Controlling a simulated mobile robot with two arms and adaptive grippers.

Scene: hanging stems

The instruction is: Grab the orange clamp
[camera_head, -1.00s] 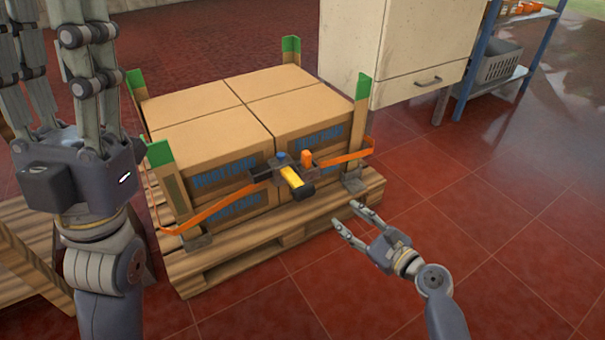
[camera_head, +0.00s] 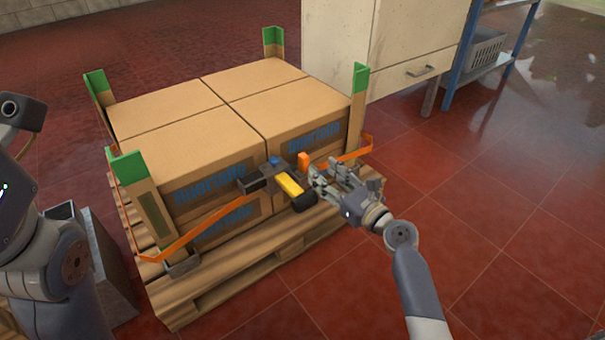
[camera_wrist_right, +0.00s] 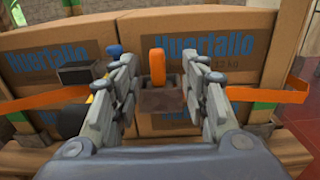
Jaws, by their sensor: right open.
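The orange clamp (camera_head: 304,161) stands upright on a dark block of the strap ratchet, at the front of the carton stack. In the right wrist view the orange clamp (camera_wrist_right: 158,68) is centred between my finger tips, with a gap on each side. My right gripper (camera_head: 320,174) is open and empty, just right of the clamp in the head view. The ratchet has a yellow handle (camera_head: 290,184) with a black end and a blue knob (camera_head: 274,161). Part of my left arm shows at the left edge; its fingers are out of frame.
An orange strap (camera_head: 205,237) runs round the cartons (camera_head: 215,195) on a wooden pallet (camera_head: 250,275). Green-topped corner posts (camera_head: 128,167) stand at the cartons' corners. A pale cabinet (camera_head: 395,55) and a blue shelf (camera_head: 462,60) stand behind. The red floor at right is clear.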

